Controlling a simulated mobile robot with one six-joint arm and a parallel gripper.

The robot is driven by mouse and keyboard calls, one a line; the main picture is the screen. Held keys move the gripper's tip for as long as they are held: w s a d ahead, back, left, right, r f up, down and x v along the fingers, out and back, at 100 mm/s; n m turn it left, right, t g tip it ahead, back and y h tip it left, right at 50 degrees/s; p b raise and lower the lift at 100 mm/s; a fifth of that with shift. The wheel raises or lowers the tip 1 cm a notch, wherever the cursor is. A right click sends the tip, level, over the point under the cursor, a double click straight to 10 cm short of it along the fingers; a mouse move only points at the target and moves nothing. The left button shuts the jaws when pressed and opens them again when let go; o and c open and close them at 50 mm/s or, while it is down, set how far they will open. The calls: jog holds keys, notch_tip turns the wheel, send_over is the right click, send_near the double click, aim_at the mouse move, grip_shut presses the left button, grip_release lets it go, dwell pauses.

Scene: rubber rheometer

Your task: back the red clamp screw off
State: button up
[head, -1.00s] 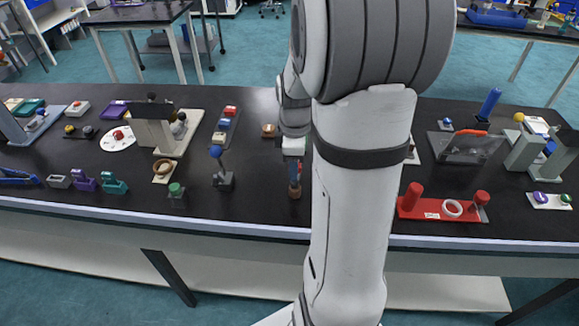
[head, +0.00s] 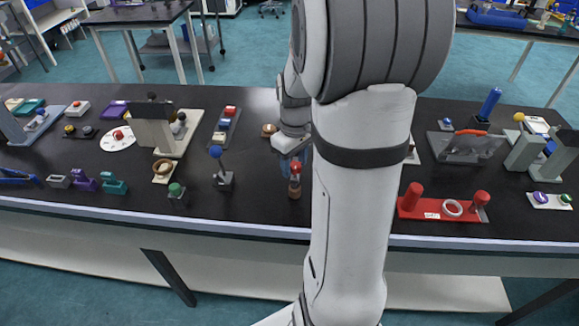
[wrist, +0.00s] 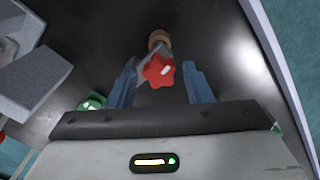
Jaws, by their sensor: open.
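The red clamp screw (wrist: 160,70) has a lobed, star-shaped head. In the wrist view it shows between the two blue fingers of my gripper (wrist: 160,77), with a gap on each side. A grey metal part and a brown round piece (wrist: 158,38) show just beyond it. In the head view the red screw head (head: 295,168) tops a small upright brown fixture (head: 295,188) near the bench's front edge. My gripper (head: 304,160) is open beside and behind the screw head there, partly hidden by my arm. I cannot tell whether a finger touches the screw.
A blue-knobbed lever (head: 216,153) and a green-knobbed block (head: 177,190) stand to the left. A red plate with posts and a white ring (head: 452,208) lies to the right. The black bench top (head: 255,205) is clear near the fixture.

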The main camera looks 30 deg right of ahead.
jog(key=m, duration=0.5)
jog(key=shift+d, duration=0.1)
jog(key=m, duration=0.5)
jog(key=shift+c, duration=0.5)
jog(key=c, duration=0.7)
jog(key=n, duration=0.4)
jog(key=shift+c, duration=0.2)
